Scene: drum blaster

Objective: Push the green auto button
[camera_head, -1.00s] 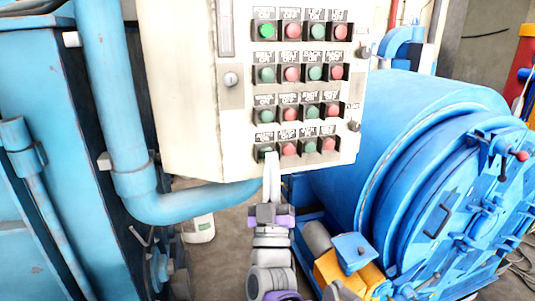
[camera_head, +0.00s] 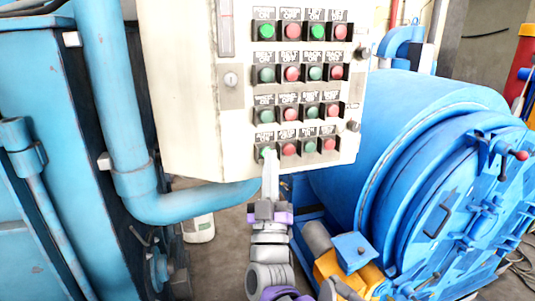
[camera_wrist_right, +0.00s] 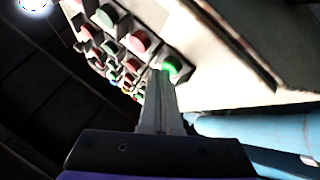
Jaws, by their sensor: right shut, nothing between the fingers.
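The control panel (camera_head: 190,120) holds rows of green and red buttons under small labels. The green auto button (camera_head: 265,152) is at the left end of the bottom row; its label is too small to read surely. My right gripper (camera_head: 270,156) is shut and empty, its pale fingers pointing up at this button and partly overlapping it. In the right wrist view, the fingertips (camera_wrist_right: 163,72) are right beside a brightly lit green button (camera_wrist_right: 172,68); whether they touch it I cannot tell. My left gripper is not in view.
A large blue drum (camera_head: 400,150) stands right of the panel. A thick blue pipe (camera_head: 190,205) runs under the panel, left of my right arm. A yellow machine part (camera_head: 335,270) lies below right.

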